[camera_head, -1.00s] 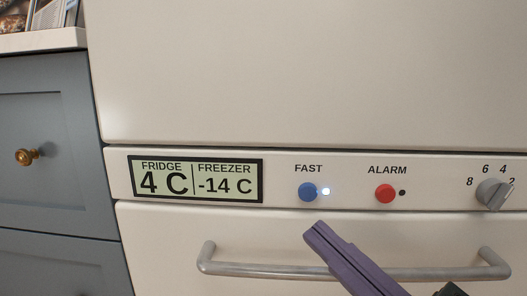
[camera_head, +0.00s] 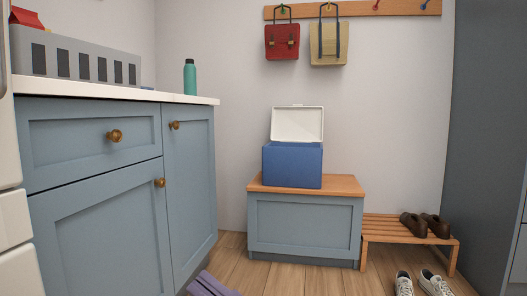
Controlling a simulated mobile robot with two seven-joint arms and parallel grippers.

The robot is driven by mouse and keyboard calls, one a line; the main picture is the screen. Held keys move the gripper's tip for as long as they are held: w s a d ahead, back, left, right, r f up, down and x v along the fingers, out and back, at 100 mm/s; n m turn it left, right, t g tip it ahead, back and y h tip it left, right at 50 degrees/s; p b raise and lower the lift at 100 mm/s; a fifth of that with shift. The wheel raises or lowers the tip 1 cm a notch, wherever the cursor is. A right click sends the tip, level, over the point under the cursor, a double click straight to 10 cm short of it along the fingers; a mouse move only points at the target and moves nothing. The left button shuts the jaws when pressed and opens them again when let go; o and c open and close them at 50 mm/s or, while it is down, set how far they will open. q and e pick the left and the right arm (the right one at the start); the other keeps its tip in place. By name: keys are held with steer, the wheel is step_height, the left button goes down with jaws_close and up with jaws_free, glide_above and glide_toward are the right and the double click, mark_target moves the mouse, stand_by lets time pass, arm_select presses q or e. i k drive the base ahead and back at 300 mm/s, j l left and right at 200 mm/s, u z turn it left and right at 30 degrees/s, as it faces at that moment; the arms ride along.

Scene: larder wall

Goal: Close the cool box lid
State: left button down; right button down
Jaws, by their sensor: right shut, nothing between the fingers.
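The cool box (camera_head: 292,165) is blue and stands on the wooden top of a low bench. Its white lid (camera_head: 297,124) is raised, tilted up at the back toward the wall. My right gripper (camera_head: 205,283) is purple and shows only in part at the bottom edge of the head view. It is shut and empty, well apart from the cool box. My left gripper is not in view.
A counter (camera_head: 115,91) over blue cabinets stands on the left with a green bottle (camera_head: 190,77). A slatted rack (camera_head: 408,231) with brown shoes is right of the bench (camera_head: 305,226). White shoes (camera_head: 404,284) lie on the floor at lower right. Bare floor lies before the bench.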

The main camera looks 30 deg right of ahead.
mark_target(295, 123)
steer(key=z, duration=1.2)
